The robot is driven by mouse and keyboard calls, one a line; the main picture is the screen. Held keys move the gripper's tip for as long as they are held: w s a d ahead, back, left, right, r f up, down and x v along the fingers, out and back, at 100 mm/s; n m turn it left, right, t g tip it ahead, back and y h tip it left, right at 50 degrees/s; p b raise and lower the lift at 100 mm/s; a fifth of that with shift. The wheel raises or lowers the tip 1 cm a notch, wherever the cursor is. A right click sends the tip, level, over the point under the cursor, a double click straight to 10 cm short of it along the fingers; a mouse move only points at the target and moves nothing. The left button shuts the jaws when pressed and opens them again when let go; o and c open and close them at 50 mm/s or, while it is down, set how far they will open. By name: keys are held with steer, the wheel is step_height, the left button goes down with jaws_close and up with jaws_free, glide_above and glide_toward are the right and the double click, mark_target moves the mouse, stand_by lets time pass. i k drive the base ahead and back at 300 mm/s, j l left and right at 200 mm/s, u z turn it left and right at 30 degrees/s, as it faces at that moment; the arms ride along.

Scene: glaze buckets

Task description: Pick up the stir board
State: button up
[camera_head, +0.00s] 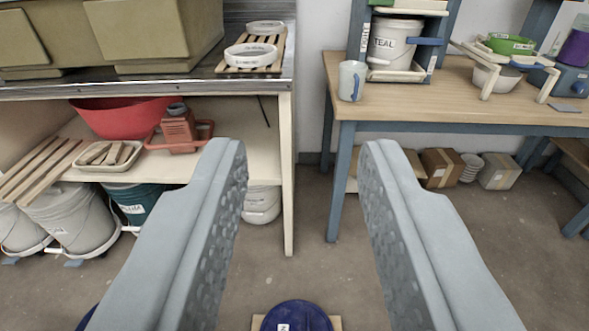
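My gripper (302,152) is open, its two grey fingers wide apart with nothing between them. It points out over the floor, toward the gap between the left counter and the right table. I cannot tell for sure which thing is the stir board. Long pale wooden slats (38,166) lie side by side on the lower left shelf, well left of my gripper. A small tray (75,163) with short wooden pieces (110,153) lies beside them. A round dark blue thing (297,316) with a pale wooden piece (257,322) shows at the bottom edge, partly cut off.
A red bowl (122,117) and a red-brown device (180,130) stand on the left shelf (250,150). Buckets (75,215) stand below it. The right table (460,92) holds a mug (351,80), a TEAL bucket (393,44) and bowls. Boxes (440,167) sit underneath. The middle floor (308,215) is clear.

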mark_target(27, 201)
steer(key=u, duration=1.4)
steer(key=k+j, duration=0.1)
steer(key=k, duration=0.55)
steer(key=k+j+u, duration=0.1)
steer(key=k, duration=0.6)
steer(key=i+j+u, duration=0.65)
steer(key=i, duration=0.2)
steer(key=i+j+u, duration=0.15)
steer(key=i+u, duration=0.15)
steer(key=i, duration=0.15)
steer(key=i+u, duration=0.4)
steer(key=i, duration=1.25)
